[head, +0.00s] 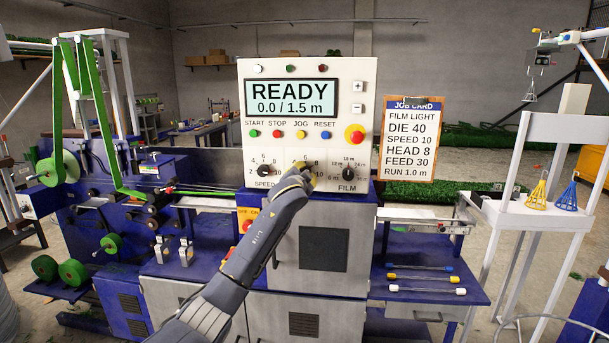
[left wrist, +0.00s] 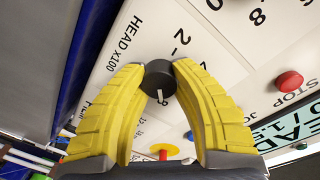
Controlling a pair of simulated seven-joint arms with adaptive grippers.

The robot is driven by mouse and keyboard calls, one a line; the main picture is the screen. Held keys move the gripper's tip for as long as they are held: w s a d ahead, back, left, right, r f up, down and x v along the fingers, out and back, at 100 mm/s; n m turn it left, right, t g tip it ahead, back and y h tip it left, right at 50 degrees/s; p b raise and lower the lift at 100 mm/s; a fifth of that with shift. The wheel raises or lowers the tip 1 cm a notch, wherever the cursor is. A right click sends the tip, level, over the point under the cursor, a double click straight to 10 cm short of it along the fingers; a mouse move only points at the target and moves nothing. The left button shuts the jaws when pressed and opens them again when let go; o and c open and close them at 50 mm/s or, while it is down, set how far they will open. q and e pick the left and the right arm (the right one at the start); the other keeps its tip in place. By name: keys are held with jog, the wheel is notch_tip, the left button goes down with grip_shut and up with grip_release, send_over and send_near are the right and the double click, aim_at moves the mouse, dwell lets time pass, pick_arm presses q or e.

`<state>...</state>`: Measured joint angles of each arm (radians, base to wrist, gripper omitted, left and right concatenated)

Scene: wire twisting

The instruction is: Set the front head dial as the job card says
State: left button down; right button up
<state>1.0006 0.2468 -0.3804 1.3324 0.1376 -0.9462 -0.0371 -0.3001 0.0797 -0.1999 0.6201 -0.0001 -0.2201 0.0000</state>
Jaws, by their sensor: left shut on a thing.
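My left gripper (head: 299,176) reaches the middle of the white control panel (head: 308,85) and hides the head dial in the head view. In the left wrist view the head dial (left wrist: 159,78) is a small black knob beside the label "HEAD x100". The yellow fingers of the left gripper (left wrist: 160,72) are shut on it from both sides. Its white pointer mark faces down in that view; I cannot tell which number it meets. The job card (head: 410,140), right of the panel, reads HEAD 8. My right gripper is not in view.
The speed dial (head: 265,170) and film dial (head: 347,172) flank my gripper. A red button (head: 355,135) on yellow is above right. The display (head: 290,97) reads READY, 0.0 / 1.5 m. Wires with coloured ends lie on the blue shelf (head: 472,293).

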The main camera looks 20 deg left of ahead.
pick_arm(q)
jog(key=shift+a+f+m, duration=0.25)
jog(key=shift+f+m, duration=0.05)
jog(key=shift+m, duration=0.1)
jog(key=c, duration=1.3)
grip_release()
jog(key=shift+a, duration=0.1)
jog(key=o, duration=0.4)
jog(key=shift+r, duration=0.2)
jog(key=shift+d, duration=0.2)
jog(key=s+d, duration=0.1)
jog(key=s, duration=1.1)
jog(key=shift+r, duration=0.3)
jog(key=shift+d, duration=0.15)
jog(key=shift+w, duration=0.1)
